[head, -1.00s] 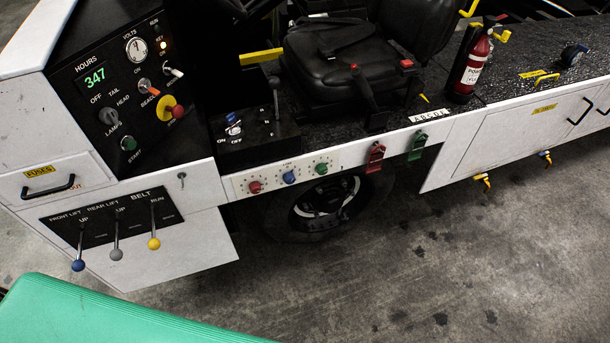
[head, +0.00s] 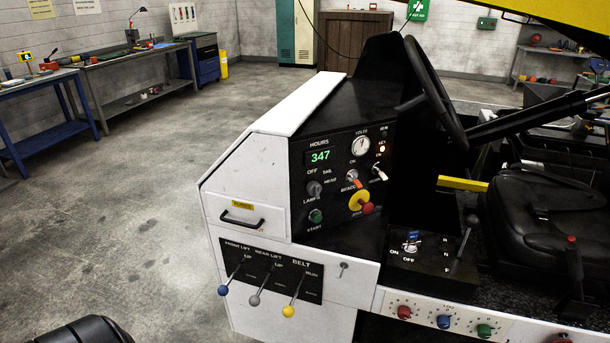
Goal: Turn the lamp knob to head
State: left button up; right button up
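The lamp knob (head: 314,188) is a small grey-black rotary knob on the black instrument panel (head: 335,226) of the belt loader. The words OFF, TAIL and HEAD are printed around its upper side, with LAMPS just below it. It is too small to tell which word it points at. Neither of my grippers shows in the head view, and nothing touches the knob.
Near the knob are a green start button (head: 316,216), a red push button on a yellow plate (head: 366,208) and toggle switches. Three levers (head: 255,299) stick out below. A steering wheel (head: 434,92) and seat (head: 545,212) are right.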

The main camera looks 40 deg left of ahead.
aim_at(314, 188)
jog(key=u, duration=0.95)
